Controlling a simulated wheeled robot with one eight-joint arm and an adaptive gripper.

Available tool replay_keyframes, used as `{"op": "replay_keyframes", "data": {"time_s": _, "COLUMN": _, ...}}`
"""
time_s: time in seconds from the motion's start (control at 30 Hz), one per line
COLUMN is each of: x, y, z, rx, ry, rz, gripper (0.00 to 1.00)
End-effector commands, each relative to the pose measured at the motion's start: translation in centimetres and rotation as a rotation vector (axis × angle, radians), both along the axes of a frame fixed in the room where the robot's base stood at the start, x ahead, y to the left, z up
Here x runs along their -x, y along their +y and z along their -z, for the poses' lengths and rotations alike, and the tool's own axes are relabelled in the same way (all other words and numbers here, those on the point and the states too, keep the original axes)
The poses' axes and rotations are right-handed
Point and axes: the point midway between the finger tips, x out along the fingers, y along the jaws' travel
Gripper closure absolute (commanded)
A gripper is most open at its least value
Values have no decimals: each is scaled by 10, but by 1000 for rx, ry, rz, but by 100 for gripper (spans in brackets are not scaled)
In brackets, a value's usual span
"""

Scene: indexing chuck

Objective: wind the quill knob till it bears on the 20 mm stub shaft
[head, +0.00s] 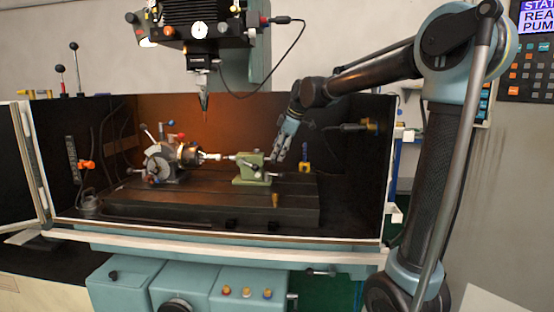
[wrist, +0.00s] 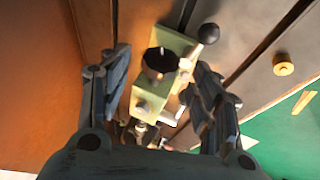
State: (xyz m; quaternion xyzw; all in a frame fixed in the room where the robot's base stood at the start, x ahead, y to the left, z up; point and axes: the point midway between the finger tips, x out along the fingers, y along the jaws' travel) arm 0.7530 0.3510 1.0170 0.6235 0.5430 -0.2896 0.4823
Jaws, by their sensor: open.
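The green tailstock (head: 252,172) stands on the dark machine table, right of the indexing chuck (head: 188,154). A short bright stub shaft (head: 211,156) sticks out of the chuck toward the tailstock; whether the quill tip touches it is too small to tell. My gripper (head: 280,148) is at the tailstock's right end. In the wrist view the tailstock's dark round quill knob (wrist: 160,64) lies between the spread fingers of my gripper (wrist: 160,75). The fingers look apart from the knob, with space on both sides. The stub shaft is not clear there.
A lever with a black ball (wrist: 208,33) rises beside the knob, close to the right finger. A spindle with a pointed tool (head: 204,98) hangs above. A brass-coloured round piece (wrist: 283,64) is at the right. The enclosure's right wall (head: 360,185) stands beyond the tailstock.

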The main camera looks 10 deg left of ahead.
Motion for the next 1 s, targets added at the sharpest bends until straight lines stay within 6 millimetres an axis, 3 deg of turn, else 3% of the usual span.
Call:
{"op": "replay_keyframes", "data": {"time_s": 0.3, "x": -8, "y": 14, "z": 30, "rx": 0, "ry": 0, "rz": -1, "gripper": 42}}
{"op": "replay_keyframes", "data": {"time_s": 0.67, "x": -9, "y": 15, "z": 33, "rx": 0, "ry": 0, "rz": 0, "gripper": 42}}
{"op": "replay_keyframes", "data": {"time_s": 0.87, "x": -9, "y": 15, "z": 33, "rx": 0, "ry": 0, "rz": 0, "gripper": 87}}
{"op": "replay_keyframes", "data": {"time_s": 1.0, "x": -9, "y": 15, "z": 33, "rx": 0, "ry": 1, "rz": 1, "gripper": 87}}
